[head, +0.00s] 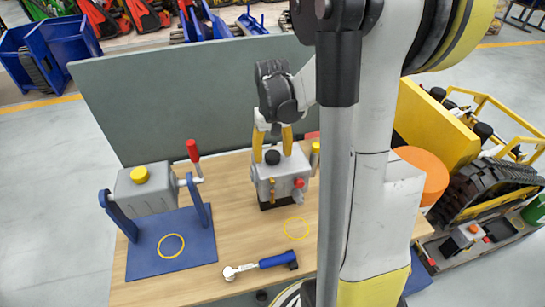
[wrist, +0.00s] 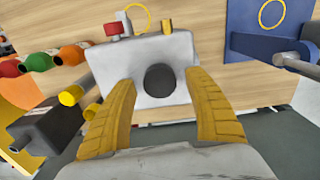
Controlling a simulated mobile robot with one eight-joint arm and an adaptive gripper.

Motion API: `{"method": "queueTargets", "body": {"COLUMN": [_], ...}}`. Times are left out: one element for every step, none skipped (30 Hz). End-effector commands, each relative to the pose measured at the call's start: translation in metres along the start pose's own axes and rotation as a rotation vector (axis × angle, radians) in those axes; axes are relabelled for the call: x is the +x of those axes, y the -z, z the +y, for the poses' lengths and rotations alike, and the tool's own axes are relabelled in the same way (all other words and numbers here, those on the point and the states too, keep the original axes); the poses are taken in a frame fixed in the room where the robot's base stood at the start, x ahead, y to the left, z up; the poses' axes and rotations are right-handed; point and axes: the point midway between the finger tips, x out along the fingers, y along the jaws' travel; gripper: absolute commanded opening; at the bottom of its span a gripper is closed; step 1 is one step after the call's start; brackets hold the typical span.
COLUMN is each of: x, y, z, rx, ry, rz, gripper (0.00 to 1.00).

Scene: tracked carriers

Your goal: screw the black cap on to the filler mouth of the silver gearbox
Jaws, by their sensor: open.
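The silver gearbox (head: 283,178) stands upright on the wooden bench in the head view, and its top fills the middle of the wrist view (wrist: 140,65). The round black cap (wrist: 161,81) sits on top of the gearbox; it also shows in the head view (head: 272,157). How far it is threaded cannot be told, and the filler mouth beneath it is hidden. My gripper (wrist: 160,80) points down over the gearbox, open, with one yellow finger on each side of the cap. Gaps show between fingers and cap in the wrist view.
A grey housing with a yellow cap (head: 140,175) stands on a blue stand (head: 145,258) at left, beside a red-knobbed lever (head: 193,152). A blue-handled wrench (head: 272,261) lies at the front. A grey-green panel (head: 190,85) rises behind the bench. My arm hides the bench's right part.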

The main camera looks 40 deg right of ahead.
Motion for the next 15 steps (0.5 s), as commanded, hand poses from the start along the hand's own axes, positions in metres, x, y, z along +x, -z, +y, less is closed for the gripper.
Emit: {"method": "queueTargets", "body": {"x": [0.0013,0.0014,0.0013,0.0013,0.0012,0.0012,0.0011,0.001,0.0009,0.0008,0.0007,0.0006,0.0005,0.0004,0.0004], "y": [-0.0001,0.0,0.0,0.0,0.0,-0.0001,-0.0001,-0.0002,-0.0002,-0.0002,-0.0002,-0.0002,-0.0002,-0.0002,-0.0002], "z": [0.0,0.0,0.0,0.0,0.0,0.0,0.0,0.0,0.0,0.0,0.0,0.0,0.0,0.0,0.0], "rx": [-0.085,-0.143,-0.22,-0.278,-0.336,-0.412,-0.464,-0.514,-0.571,-0.606,-0.635,-0.664,-0.679,-0.692,-0.717], "ry": [0.0,0.0,0.0,0.0,0.0,0.0,0.0,0.0,0.0,0.0,0.0,0.0,0.0,0.0,0.0], "rz": [0.0,0.0,0.0,0.0,0.0,0.0,0.0,0.0,0.0,0.0,0.0,0.0,0.0,0.0,0.0], "gripper": [0.61,0.61,0.61,0.61,0.61,0.61,0.61,0.61,0.61,0.61,0.61,0.61,0.61,0.61,0.61]}}
